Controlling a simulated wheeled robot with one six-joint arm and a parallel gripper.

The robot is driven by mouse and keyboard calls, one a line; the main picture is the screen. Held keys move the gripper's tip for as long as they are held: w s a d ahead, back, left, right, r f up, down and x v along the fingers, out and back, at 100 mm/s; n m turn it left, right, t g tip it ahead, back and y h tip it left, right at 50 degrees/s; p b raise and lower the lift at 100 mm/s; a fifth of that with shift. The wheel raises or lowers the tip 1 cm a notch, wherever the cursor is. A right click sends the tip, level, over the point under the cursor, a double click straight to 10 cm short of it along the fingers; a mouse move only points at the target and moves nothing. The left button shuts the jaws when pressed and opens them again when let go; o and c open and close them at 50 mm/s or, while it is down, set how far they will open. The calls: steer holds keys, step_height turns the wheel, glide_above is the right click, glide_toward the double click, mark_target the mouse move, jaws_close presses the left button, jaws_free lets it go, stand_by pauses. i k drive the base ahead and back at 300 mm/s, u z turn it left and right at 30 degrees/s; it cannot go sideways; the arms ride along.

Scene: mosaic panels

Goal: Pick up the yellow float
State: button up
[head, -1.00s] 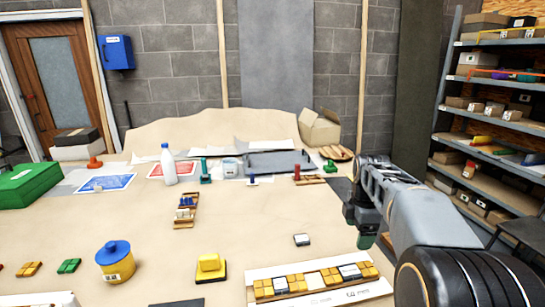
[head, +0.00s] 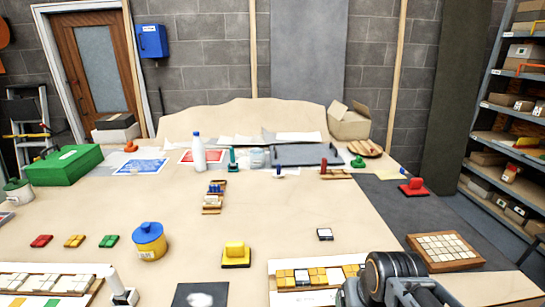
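The yellow float (head: 236,253) sits on the table near the front, left of the picture's middle. It has a yellow block-shaped handle on a flat yellow and dark base, and nothing covers it. Part of my arm (head: 392,268) shows at the bottom edge, well to the right of the float and apart from it. My gripper's fingertips cannot be made out.
A yellow tub with a blue lid (head: 150,241) stands left of the float. A dark square panel (head: 200,295) lies in front of it. A tile strip (head: 310,275) lies to its right, near my arm. A red float (head: 413,187) is farther right. Bare table lies behind the yellow float.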

mark_target(235, 254)
steer(key=k, duration=1.3)
steer(key=u, duration=0.65)
steer(key=i, duration=0.55)
steer(key=u, duration=0.55)
steer(key=i, duration=1.15)
steer(key=z, duration=0.6)
